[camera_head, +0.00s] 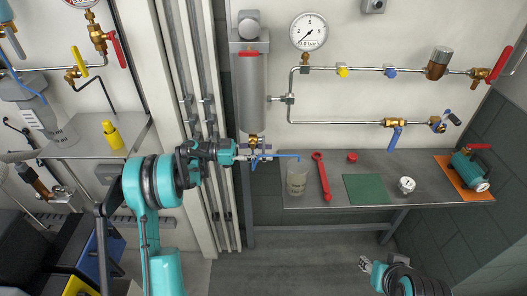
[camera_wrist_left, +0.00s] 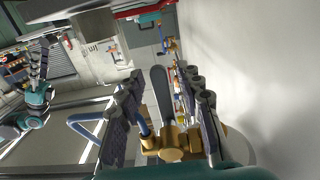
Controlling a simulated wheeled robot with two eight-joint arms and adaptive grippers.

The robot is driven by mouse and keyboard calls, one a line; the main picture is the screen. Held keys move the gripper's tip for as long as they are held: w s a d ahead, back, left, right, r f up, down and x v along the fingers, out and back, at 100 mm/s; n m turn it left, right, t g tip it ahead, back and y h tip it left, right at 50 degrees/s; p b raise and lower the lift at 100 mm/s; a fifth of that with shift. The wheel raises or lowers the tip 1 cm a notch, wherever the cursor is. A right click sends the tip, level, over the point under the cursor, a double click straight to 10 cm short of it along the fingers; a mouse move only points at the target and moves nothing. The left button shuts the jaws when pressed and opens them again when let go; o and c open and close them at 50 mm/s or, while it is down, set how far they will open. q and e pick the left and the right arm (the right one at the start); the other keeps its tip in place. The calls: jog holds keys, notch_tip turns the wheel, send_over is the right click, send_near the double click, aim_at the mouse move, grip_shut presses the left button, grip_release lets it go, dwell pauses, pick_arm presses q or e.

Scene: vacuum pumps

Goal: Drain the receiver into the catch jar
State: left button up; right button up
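The receiver (camera_head: 251,95) is a tall grey cylinder on the wall with a red band near its top. A brass drain valve (camera_head: 253,141) sits at its bottom. A blue tube (camera_head: 280,156) runs right from the valve, ending over the catch jar (camera_head: 297,180), a clear jar upright at the bench's left end. My left gripper (camera_head: 262,153) is at the drain valve. In the left wrist view its fingers (camera_wrist_left: 157,82) are apart, with the dark valve lever (camera_wrist_left: 159,95) between them and gaps on both sides. The brass body (camera_wrist_left: 172,143) is close below. My right gripper (camera_head: 366,265) is low, away from the bench.
The metal bench (camera_head: 420,180) carries a red wrench (camera_head: 321,178), red cap (camera_head: 352,157), green mat (camera_head: 366,189), small gauge (camera_head: 407,185) and a teal pump (camera_head: 469,170) on an orange mat. Pipes with valves and a gauge (camera_head: 309,32) are on the wall. Vertical conduits (camera_head: 190,100) stand left of the receiver.

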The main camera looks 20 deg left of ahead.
pick_arm(q)
jog(key=shift+a, duration=0.2)
jog(key=shift+v, duration=0.85)
jog(key=b+v, duration=0.1)
jog(key=v, duration=0.5)
jog(key=shift+s, duration=0.1)
dwell(0.4)
